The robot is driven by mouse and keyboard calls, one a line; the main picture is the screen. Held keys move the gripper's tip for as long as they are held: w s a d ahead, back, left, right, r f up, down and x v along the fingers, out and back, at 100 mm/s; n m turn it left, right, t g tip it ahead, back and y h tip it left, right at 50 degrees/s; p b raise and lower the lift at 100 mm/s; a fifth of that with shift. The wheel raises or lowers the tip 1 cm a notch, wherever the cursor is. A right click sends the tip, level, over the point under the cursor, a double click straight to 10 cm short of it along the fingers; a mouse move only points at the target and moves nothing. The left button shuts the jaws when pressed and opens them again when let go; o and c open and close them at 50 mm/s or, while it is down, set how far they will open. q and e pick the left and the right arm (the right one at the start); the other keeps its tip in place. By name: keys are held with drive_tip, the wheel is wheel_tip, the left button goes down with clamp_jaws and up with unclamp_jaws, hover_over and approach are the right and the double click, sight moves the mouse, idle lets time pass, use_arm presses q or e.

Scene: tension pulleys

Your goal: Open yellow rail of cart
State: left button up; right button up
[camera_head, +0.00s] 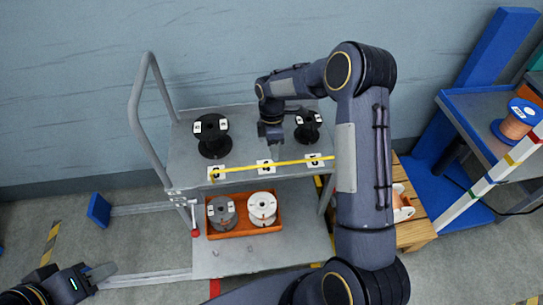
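The grey cart (185,150) stands against the wall with its push handle at the left. Its yellow rail (240,168) runs along the front edge of the top shelf, over white number labels. The rail's right end is hidden behind my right arm. My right gripper (274,150) points down over the top shelf, just behind the rail's middle. It is small and partly hidden, so I cannot tell whether its fingers touch anything or are open. My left gripper (95,277) is low at the far left, over the floor and away from the cart; its finger opening is unclear.
Black spools (212,136) (308,127) stand on the top shelf on both sides of my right gripper. An orange tray (240,230) with two spools sits on the lower shelf. A red-handled lever (195,222) is at the cart's left. A wooden crate (415,232) and blue workbench (470,110) stand right.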

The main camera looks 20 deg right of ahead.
drive_tip(key=shift+s+f, duration=0.2)
drive_tip(key=shift+f, duration=0.8)
drive_tip(key=shift+s+f, duration=0.2)
drive_tip(key=shift+f, duration=0.8)
clamp_jaws()
